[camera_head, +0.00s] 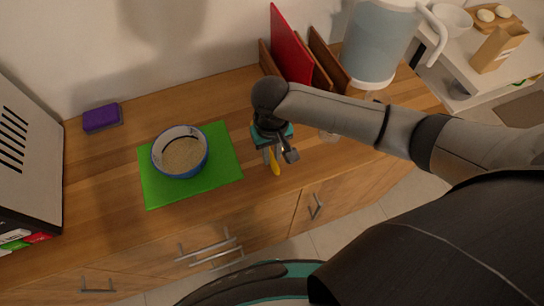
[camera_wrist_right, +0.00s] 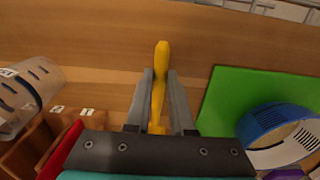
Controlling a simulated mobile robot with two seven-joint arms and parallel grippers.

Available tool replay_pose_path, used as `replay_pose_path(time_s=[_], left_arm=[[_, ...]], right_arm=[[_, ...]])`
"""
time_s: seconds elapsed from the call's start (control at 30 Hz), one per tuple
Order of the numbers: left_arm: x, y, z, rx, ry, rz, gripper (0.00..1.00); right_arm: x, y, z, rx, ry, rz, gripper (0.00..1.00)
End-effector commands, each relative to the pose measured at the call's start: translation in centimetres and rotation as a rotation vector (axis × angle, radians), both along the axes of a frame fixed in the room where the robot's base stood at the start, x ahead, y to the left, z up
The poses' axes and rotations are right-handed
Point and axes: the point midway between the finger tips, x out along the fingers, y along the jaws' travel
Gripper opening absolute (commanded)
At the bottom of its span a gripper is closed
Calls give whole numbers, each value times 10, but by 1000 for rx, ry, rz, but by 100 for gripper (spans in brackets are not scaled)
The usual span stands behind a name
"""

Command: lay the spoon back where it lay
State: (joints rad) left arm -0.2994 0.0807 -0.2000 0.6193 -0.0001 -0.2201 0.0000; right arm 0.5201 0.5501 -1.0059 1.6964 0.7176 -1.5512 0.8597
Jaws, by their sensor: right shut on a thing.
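A yellow spoon (camera_head: 275,166) is in my right gripper (camera_head: 270,157), over the wooden counter just right of the green mat. In the right wrist view the spoon (camera_wrist_right: 161,62) stands between the two grey fingers of the right gripper (camera_wrist_right: 162,74), which are shut on it. One end sticks out past the fingertips, and the rest is partly hidden by the fingers and gripper body. I cannot tell whether the spoon touches the counter. My left gripper is not in view.
A blue-and-white bowl (camera_head: 187,136) with grainy contents stands on the green mat (camera_head: 222,171). A purple sponge (camera_head: 102,118) lies at the back left. The counter between mat and boards is bare.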

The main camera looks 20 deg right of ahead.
Motion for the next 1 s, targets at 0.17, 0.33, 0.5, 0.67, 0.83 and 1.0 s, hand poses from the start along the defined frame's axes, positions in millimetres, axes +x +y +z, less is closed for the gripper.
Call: replay_pose_path(time_s=[0.17, 0.33, 0.5, 0.67, 0.83, 1.0], left_arm=[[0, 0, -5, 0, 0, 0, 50], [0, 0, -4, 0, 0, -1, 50], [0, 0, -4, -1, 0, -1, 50], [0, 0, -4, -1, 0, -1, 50], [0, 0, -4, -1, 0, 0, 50], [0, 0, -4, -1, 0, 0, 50]], right_arm=[[0, 0, -16, 0, 0, 0, 0], [0, 0, -15, 0, -1, 0, 0], [0, 0, -18, 0, -1, 0, 24], [0, 0, -17, 0, 0, 0, 42], [0, 0, -17, 0, 0, 0, 51], [0, 0, -17, 0, -1, 0, 51]])
